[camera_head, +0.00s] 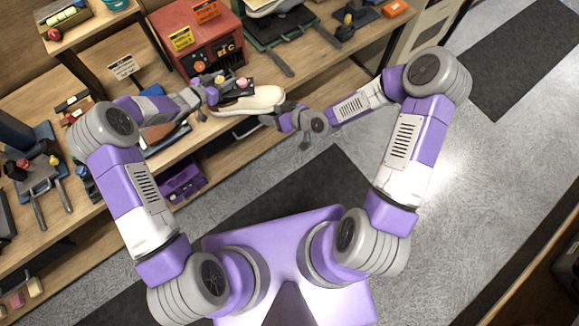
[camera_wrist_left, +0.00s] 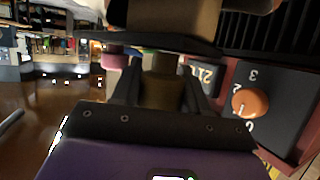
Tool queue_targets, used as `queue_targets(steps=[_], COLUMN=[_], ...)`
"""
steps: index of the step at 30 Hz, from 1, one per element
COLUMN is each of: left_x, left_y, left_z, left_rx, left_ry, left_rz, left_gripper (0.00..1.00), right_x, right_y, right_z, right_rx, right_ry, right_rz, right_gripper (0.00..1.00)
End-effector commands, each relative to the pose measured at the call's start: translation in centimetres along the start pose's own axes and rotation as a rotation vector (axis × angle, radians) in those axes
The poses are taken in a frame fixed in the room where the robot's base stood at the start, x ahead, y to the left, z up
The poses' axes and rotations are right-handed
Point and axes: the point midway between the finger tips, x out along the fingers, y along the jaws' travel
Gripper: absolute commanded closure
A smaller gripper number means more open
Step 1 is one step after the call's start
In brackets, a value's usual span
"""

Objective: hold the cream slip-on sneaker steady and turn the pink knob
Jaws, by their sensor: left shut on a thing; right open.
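The cream slip-on sneaker (camera_head: 262,101) lies on the bench in front of the red machine, toe to the right. My left gripper (camera_head: 212,92) is at its heel end. A pink knob (camera_head: 242,83) shows just behind the sneaker. A pink round thing, likely this knob, shows in the left wrist view (camera_wrist_left: 113,61), apart from the fingers. My right gripper (camera_head: 271,119) is open, close to the toe; whether it touches is unclear.
The red machine (camera_head: 205,42) stands behind the sneaker. Its panel with an orange dial (camera_wrist_left: 250,103) and numbers shows in the left wrist view. A blue-grey stand with tools (camera_head: 35,165) is at the left. The grey floor (camera_head: 455,215) at the right is open.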

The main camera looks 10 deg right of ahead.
Motion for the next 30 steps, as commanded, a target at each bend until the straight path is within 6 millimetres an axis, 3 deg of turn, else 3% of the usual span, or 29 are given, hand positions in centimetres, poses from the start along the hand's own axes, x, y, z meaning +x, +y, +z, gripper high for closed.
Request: queue_targets(steps=[11, 21, 30], left_x=[0.0, -0.1, -0.1], left_y=[-0.1, -0.1, -0.1], left_z=[0.1, 0.1, 0.1], left_rx=[0.002, 0.002, 0.002], left_ry=[-0.003, -0.003, -0.003], left_rz=[-0.001, -0.002, -0.002], left_gripper=[1.0, 1.0, 1.0], right_x=[-0.3, -1.9, -3.6], right_y=[-2.2, -4.1, -5.3], right_z=[7.4, 13.8, 17.8], right_rx=[0.246, 0.458, 0.597], right_ry=[-0.212, -0.402, -0.532], right_rz=[0.019, 0.076, 0.139], right_gripper=[0.43, 0.43, 0.43])
